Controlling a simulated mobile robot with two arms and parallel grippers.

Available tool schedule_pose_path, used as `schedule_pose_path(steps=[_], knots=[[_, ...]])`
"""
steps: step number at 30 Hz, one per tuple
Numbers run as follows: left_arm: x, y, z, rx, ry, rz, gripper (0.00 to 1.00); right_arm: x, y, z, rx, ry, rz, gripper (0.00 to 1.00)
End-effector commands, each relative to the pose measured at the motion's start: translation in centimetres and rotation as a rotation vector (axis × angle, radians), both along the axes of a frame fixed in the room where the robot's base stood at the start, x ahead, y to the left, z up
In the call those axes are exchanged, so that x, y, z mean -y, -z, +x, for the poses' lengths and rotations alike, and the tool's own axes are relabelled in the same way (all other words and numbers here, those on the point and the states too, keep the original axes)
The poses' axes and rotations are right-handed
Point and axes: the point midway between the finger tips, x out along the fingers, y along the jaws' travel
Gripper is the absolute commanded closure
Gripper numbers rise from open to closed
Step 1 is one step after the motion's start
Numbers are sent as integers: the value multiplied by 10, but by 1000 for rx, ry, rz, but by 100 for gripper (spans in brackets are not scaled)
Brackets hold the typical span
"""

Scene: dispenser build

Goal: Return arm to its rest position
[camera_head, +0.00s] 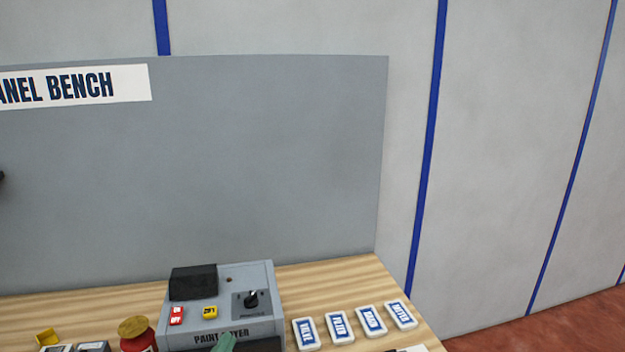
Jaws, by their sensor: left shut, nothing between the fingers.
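My left gripper (223,342) shows only as a pale green tip at the bottom edge, in front of the grey machine (222,280). It is shut with nothing in it, and most of it is cut off by the frame. The machine has a front label starting "PAINT", partly covered by the green tip. My right gripper is not in view.
Several white tags with blue faces (339,325) lie on the wooden bench (335,276) to the right. A red jar with a gold lid (134,327) and a yellow piece (47,337) are at lower left. A grey back panel (250,160) rises behind.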

Motion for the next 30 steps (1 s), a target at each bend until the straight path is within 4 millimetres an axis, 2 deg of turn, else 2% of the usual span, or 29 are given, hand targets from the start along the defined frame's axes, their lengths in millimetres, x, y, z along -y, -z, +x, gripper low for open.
schedule_pose_path(steps=[1, 3, 6, 9, 15, 20, 21, 26, 30], knots=[[-14, 33, -18, -136, -65, -82, 100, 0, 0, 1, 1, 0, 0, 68], [-30, 75, -46, -317, -151, -180, 100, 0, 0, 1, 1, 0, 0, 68], [-43, 123, -91, -541, -254, -289, 100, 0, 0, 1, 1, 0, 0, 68], [-48, 155, -132, -715, -330, -364, 100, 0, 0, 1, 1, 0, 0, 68], [-50, 191, -204, -976, -441, -461, 100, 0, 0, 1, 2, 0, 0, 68], [-47, 206, -257, -1151, -513, -516, 100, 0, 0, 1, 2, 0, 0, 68], [-47, 213, -263, -1180, -524, -522, 100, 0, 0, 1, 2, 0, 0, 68], [-45, 259, -250, -1189, -525, -510, 100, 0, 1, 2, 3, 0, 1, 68], [-44, 303, -245, -1204, -527, -503, 100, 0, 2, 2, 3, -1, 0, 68]])
